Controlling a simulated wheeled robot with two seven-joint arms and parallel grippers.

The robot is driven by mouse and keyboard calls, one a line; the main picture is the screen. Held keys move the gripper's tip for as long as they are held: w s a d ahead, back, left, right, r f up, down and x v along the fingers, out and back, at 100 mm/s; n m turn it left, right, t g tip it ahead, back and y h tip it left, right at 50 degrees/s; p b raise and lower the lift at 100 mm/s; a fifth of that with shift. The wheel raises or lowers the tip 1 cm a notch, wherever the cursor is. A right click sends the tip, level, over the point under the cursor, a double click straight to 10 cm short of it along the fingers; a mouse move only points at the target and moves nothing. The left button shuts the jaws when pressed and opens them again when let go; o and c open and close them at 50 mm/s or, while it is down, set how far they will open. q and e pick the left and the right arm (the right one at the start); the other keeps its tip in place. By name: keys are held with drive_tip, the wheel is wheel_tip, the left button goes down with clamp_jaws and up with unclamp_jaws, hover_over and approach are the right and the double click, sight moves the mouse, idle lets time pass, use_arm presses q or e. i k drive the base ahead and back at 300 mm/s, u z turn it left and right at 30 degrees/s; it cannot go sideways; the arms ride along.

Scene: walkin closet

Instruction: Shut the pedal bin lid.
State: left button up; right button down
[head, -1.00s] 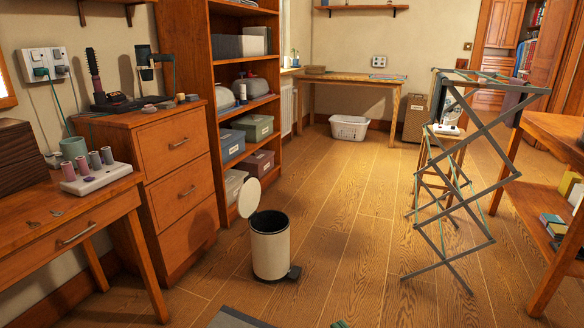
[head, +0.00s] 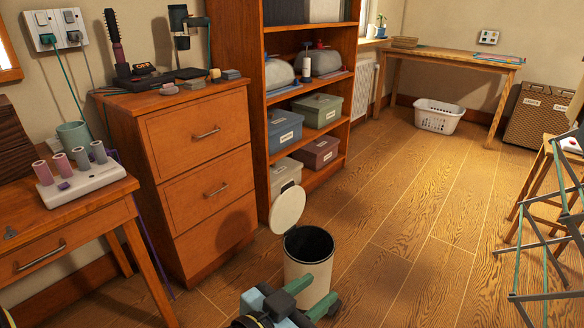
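The cream pedal bin (head: 306,284) stands upright on the wooden floor at the lower middle of the head view. Its round cream lid (head: 288,208) is raised, tilted up and back at the bin's far left rim, so the dark inside shows. My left gripper (head: 323,288) is at the bottom edge, in front of the bin's lower body and below the lid. Its two green-tipped fingers are apart, with part of the bin showing between them. I cannot tell whether they touch it. The bin's foot is partly hidden. My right gripper is out of view.
A wooden drawer unit (head: 198,163) and an open shelf (head: 279,105) with boxes stand left of and behind the bin. A grey folding rack (head: 553,235) is at the right edge. The floor between the bin and rack is clear.

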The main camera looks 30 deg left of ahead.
sight(287, 207)
drive_tip(key=u, duration=0.75)
drive_tip(key=i, duration=0.9)
drive_tip(key=u, duration=1.2)
drive_tip(key=i, duration=0.6)
